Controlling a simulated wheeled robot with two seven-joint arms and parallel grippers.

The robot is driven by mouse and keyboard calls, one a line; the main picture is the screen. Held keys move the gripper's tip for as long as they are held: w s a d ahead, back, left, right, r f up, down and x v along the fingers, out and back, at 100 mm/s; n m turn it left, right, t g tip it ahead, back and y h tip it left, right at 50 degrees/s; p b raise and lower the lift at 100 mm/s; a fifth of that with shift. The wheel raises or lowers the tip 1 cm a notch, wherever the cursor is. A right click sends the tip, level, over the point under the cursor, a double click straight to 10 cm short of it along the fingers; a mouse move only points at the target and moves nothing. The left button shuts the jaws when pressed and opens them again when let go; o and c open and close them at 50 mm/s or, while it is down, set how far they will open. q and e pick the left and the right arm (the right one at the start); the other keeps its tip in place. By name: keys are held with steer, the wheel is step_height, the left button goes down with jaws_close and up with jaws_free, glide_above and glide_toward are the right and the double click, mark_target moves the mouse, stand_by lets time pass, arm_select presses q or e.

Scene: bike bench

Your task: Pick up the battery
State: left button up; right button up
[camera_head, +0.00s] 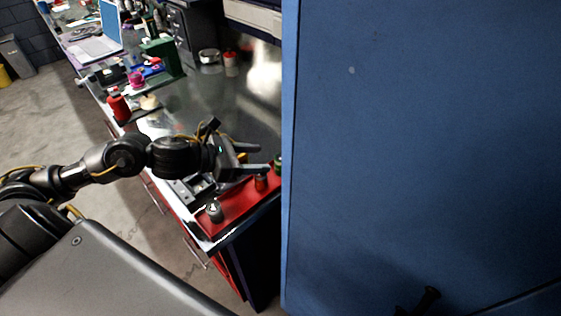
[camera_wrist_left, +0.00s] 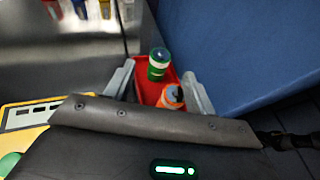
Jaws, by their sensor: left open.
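My left gripper (camera_head: 262,159) is open and reaches over the red tray (camera_head: 235,208) at the near end of the bench. In the left wrist view, a green cylinder (camera_wrist_left: 158,65) with a dark top and an orange cylinder (camera_wrist_left: 168,98) stand between the open fingers (camera_wrist_left: 159,72), in the red tray. In the head view, the orange-red cylinder (camera_head: 261,183) is just below the fingers, and the green one (camera_head: 278,162) is partly hidden by the blue panel. A grey cylinder (camera_head: 214,211) stands at the tray's near end. I cannot tell which cylinder is the battery.
A large blue panel (camera_head: 420,150) rises close to the right of the tray. The middle benchtop is clear.

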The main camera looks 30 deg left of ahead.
mark_target(277, 158)
arm_select(q)
steer(key=shift+w+d+f, duration=0.1)
steer(key=shift+w+d, duration=0.05)
steer(key=shift+d, duration=0.1)
steer(key=shift+w+d, duration=0.1)
steer(key=shift+w, duration=0.05)
steer(key=p+x, duration=0.3)
steer(key=x, duration=0.1)
steer(key=shift+w, duration=0.15)
steer(key=shift+w+d+f, duration=0.15)
steer(key=shift+d+f, duration=0.05)
steer(key=shift+d, duration=0.05)
steer(key=c, duration=1.1)
steer(key=shift+c, duration=0.2)
